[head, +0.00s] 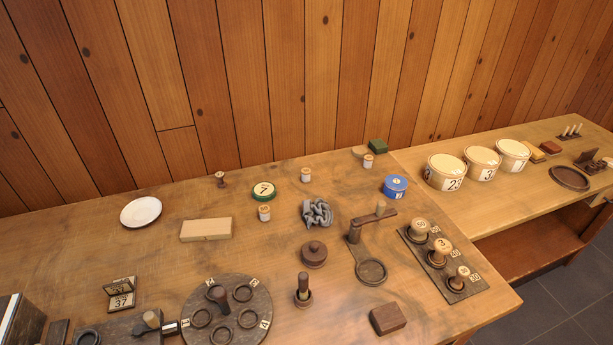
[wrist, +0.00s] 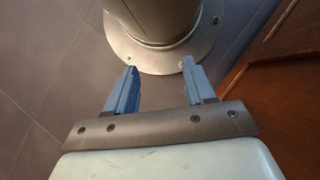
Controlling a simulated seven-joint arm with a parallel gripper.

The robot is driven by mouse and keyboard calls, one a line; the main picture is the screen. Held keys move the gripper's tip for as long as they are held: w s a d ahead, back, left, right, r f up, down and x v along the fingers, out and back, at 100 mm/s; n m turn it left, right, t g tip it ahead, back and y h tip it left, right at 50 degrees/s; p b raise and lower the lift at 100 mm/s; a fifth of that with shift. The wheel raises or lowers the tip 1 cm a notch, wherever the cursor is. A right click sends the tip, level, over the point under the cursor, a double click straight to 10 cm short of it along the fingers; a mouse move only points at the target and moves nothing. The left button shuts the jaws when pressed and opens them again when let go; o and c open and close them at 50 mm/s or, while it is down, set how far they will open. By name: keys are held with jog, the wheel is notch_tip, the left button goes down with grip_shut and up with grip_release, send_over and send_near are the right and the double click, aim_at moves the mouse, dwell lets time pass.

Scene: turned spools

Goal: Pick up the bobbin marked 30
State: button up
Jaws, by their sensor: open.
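Three small pale bobbins stand upright and apart on the wooden table (head: 150,260) in the head view: one near the middle (head: 264,214), one farther back (head: 306,176) and one at the back right (head: 368,162). Their top markings are too small to read surely, so I cannot tell which is marked 30. My gripper (wrist: 159,65) shows only in the wrist view. Its blue fingers are apart with nothing between them. It is over grey floor by a round metal base, away from the bobbins.
A dark board (head: 478,288) at the right holds three larger wooden spools with number tags. A blue round tin (head: 395,187), a grey cloth (head: 317,212), a green-rimmed round tin (head: 263,191) and a wooden block (head: 206,229) stand around the bobbins. A plank wall closes the back.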

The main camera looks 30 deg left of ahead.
jog(key=shift+o, duration=0.6)
